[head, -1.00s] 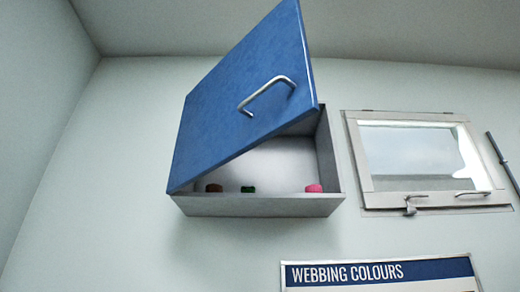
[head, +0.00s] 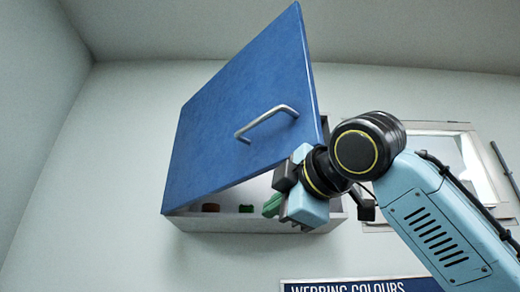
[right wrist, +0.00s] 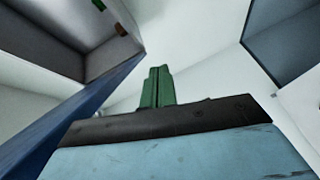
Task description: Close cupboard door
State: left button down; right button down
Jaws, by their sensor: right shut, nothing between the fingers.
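The blue cupboard door (head: 235,100) stands part open on the grey wall cupboard (head: 200,224). It meets the cupboard at the left, and its right edge stands out from it. A metal bar handle (head: 266,120) is on its front near the right edge. My right gripper (head: 272,205) is shut and empty, with green fingers, at the lower right of the opening, below the door's bottom edge. I cannot tell whether it touches the door. In the right wrist view, the green fingers (right wrist: 157,88) point away, with the cupboard (right wrist: 100,50) at upper left and the blue door (right wrist: 60,130) below it. My left gripper is out of view.
A brown roll (head: 211,208) and a green roll (head: 246,209) sit on the cupboard floor. A framed window (head: 455,150) on the right is partly behind my right arm. A webbing colours sign (head: 360,285) is below. The wall left of the cupboard is clear.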

aim_at(260, 161)
jog(key=s+r+n+t, duration=0.1)
jog(key=s+r+n, duration=0.2)
jog(key=s+r, duration=0.65)
jog(key=w+p, duration=0.1)
jog(key=w, duration=0.2)
jog(key=w+a+p, duration=0.1)
jog(key=w+p, duration=0.1)
jog(key=w, duration=0.1)
jog(key=w+a+f+p, duration=0.1)
jog(key=w+p, duration=0.1)
jog(key=w, duration=0.2)
jog(key=shift+a, duration=0.25)
